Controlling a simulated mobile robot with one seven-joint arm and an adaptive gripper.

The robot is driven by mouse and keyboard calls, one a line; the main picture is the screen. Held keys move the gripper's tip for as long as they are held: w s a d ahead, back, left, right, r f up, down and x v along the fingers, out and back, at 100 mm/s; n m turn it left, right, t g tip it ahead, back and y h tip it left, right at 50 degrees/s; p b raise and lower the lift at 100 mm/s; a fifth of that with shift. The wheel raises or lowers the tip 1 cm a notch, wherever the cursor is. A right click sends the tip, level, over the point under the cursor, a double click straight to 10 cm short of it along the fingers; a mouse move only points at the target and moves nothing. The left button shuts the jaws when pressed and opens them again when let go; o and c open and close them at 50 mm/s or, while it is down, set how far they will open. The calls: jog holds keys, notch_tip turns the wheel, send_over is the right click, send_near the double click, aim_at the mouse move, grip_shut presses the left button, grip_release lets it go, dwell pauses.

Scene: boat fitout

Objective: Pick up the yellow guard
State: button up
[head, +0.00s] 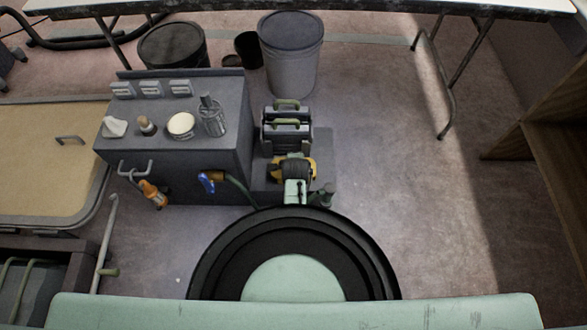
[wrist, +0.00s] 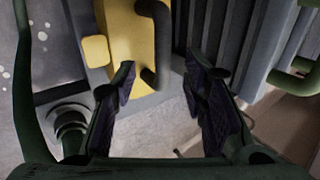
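The yellow guard (wrist: 122,38) shows at the upper left of the wrist view, with a dark curved handle (wrist: 160,40) on its right side. My gripper (wrist: 161,76) is open and empty, its two dark fingers apart. The handle's lower end appears close to the gap between the fingertips; I cannot tell whether they touch. In the head view a little yellow of the guard (head: 310,167) shows beside my dark wrist, which hides most of it along with my gripper.
A grey ribbed case with green handles (head: 286,125) stands just beyond my wrist. A grey cabinet (head: 225,150) to the left carries a white tub (head: 181,126) and other small items. A grey bin (head: 291,60) stands behind. The floor to the right is clear.

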jog(key=x, duration=0.5)
jog(key=shift+w+a, duration=0.15)
jog(key=shift+a, duration=0.15)
grip_shut()
dwell(0.8)
